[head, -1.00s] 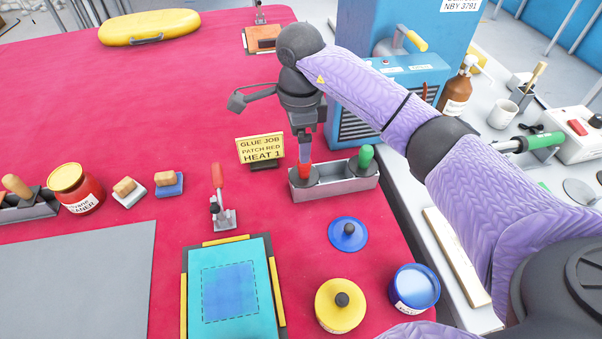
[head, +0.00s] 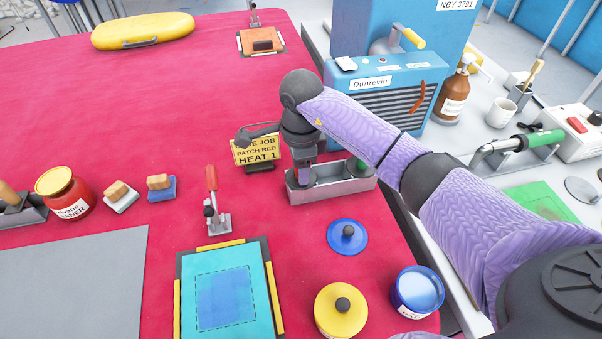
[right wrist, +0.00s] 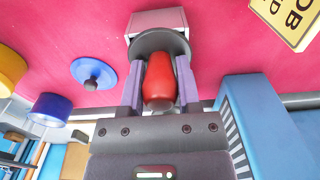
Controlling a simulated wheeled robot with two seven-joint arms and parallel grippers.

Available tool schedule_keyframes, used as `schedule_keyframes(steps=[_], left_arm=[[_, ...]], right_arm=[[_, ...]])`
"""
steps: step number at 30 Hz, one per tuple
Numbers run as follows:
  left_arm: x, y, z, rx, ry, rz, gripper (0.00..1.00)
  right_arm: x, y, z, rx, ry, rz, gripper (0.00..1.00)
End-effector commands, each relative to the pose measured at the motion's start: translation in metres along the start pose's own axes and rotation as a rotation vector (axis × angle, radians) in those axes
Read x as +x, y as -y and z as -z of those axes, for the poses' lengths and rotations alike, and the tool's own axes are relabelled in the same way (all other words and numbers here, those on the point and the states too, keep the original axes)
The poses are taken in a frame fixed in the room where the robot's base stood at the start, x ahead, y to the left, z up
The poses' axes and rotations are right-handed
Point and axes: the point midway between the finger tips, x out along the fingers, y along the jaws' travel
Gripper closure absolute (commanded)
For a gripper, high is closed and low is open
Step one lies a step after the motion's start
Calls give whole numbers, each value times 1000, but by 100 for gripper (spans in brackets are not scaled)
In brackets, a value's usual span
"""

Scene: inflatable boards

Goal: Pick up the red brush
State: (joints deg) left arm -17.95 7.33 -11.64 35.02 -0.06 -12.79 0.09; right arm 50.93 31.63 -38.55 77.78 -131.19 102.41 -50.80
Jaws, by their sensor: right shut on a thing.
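The red brush shows its red handle (right wrist: 159,80) in the right wrist view, between the two fingers of my right gripper (right wrist: 160,90). The gripper is shut on that handle, with a dark round disc behind it. In the head view my right gripper (head: 306,165) points down over the left end of the grey metal holder (head: 318,190) and hides the red handle. The brush's lower end is hidden, so I cannot tell whether it is clear of the holder. A green-handled brush (head: 358,168) stands in the holder's right end, partly behind my arm. My left gripper is not in view.
A yellow "HEAT 1" sign (head: 256,150) stands just left of the holder. A red-handled clamp (head: 214,200) is at left.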

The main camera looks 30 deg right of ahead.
Motion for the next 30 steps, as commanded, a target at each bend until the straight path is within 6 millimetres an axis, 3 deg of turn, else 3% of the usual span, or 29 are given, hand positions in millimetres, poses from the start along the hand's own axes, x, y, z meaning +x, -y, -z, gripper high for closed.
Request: schedule_keyframes(steps=[9,18,21,30], left_arm=[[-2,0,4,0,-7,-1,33],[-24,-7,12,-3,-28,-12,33],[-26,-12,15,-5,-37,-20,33],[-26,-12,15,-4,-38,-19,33]], right_arm=[[-6,0,0,0,0,2,100],[-81,1,0,0,0,5,100],[-96,0,0,-1,0,3,100],[-100,0,0,-1,0,0,100]])
